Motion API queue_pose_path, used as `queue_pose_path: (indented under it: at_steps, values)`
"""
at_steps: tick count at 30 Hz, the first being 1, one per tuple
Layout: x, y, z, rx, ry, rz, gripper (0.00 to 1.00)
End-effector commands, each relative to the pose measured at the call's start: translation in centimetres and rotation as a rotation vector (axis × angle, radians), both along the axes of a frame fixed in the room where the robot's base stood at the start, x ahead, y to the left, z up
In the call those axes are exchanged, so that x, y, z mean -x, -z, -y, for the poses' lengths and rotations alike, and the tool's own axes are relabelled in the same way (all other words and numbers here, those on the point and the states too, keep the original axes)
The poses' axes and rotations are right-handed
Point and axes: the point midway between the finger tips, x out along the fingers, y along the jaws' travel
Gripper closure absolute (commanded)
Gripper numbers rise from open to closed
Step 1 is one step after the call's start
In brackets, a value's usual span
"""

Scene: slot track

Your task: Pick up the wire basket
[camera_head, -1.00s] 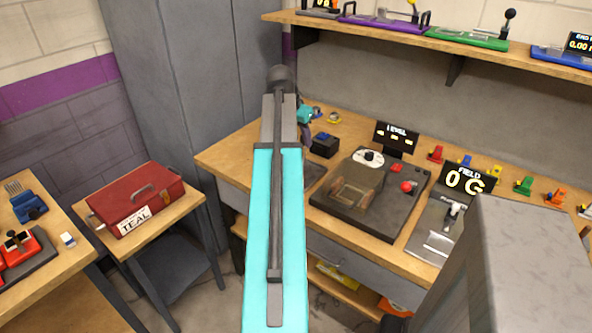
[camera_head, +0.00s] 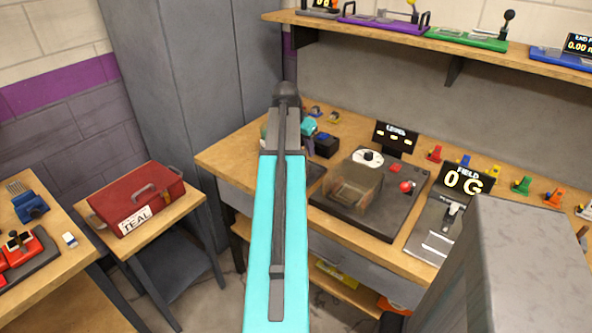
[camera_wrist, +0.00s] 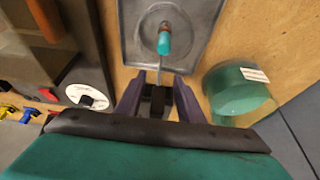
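In the wrist view a grey metal tray (camera_wrist: 196,42) lies on the wooden bench. In it is a small round, pale metallic piece with a teal grip (camera_wrist: 165,42) and a thin rod pointing towards me. This may be the wire basket; its mesh is too small to make out. My gripper (camera_wrist: 157,82) has its two dark purple fingers apart, with nothing seen held between them. The fingertips are at the tray's near edge, around the rod's line; I cannot tell their height. In the head view my arm hides the tray, and my wrist (camera_head: 308,128) shows behind it.
A teal drum (camera_wrist: 235,90) with a white label stands right of the tray in the wrist view. A dark console (camera_head: 391,212) with a clear brownish cover and red knob stands on the bench (camera_head: 225,160). A red toolbox (camera_head: 160,190) labelled TEAL sits on a side table.

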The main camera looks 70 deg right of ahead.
Motion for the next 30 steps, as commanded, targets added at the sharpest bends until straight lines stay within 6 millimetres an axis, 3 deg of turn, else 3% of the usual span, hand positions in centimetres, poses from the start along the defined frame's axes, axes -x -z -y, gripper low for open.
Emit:
queue_pose_path:
  at_steps: [5,12,30]
  values:
    - [-0.02,-0.01,-0.01,0.0,0.0,0.0,0.66]
    - [-0.04,-0.02,-0.02,0.0,-0.001,0.0,1.0]
    - [-0.07,-0.54,0.04,0.001,-0.001,0.0,1.0]
